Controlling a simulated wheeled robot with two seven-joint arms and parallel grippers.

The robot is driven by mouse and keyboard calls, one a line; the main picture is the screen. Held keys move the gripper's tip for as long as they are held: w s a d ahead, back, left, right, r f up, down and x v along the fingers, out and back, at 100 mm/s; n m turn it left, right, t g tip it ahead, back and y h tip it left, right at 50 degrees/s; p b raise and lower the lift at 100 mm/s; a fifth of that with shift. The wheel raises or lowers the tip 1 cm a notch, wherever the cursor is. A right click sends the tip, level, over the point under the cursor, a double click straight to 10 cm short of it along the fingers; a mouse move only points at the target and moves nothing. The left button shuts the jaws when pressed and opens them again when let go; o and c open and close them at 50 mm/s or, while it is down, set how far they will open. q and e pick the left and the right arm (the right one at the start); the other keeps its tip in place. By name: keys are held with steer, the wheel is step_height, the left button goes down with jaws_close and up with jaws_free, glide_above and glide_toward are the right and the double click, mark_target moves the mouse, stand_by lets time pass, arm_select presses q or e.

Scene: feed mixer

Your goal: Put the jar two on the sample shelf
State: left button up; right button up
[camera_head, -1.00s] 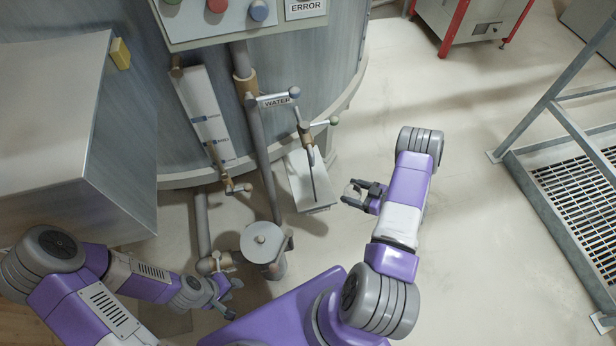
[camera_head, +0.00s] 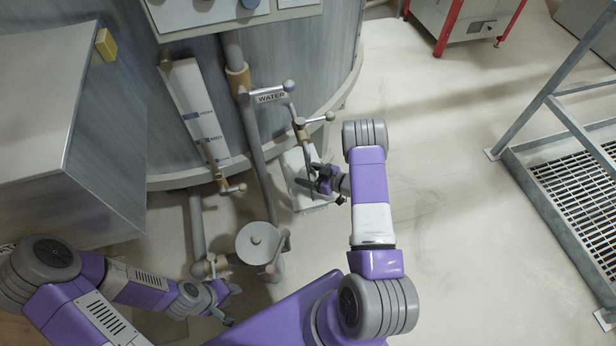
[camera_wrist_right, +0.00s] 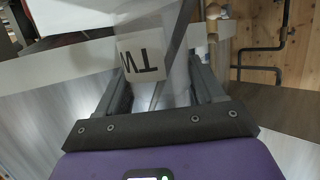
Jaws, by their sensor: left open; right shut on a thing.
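Jar two (camera_wrist_right: 145,58) is a clear jar with a pale label, its letters "TW" upside down in the right wrist view. My right gripper (camera_wrist_right: 158,72) is shut on it. In the head view the right gripper (camera_head: 308,178) is in front of a pale narrow shelf-like box (camera_head: 309,205) at the mixer's foot, below the thin outlet pipe. I cannot tell if this box is the sample shelf, or whether the jar touches it. The jar is hard to make out in the head view. My left gripper (camera_head: 231,304) is open and empty at the lower left.
A round-lidded pot (camera_head: 258,243) stands between the arms. A metal cabinet (camera_head: 95,150) is at left. The floor (camera_head: 440,190) right of the arm is clear up to a grated platform (camera_head: 580,205).

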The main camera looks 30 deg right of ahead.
steer(key=shift+f, duration=0.5)
steer(key=shift+f, duration=0.15)
steer(key=o, duration=1)
steer(key=shift+o, duration=0.2)
steer(key=shift+r, duration=0.2)
steer(key=p+v, duration=0.2)
steer(key=v, duration=1)
steer(key=shift+p, duration=0.3)
steer(key=shift+d, duration=0.1)
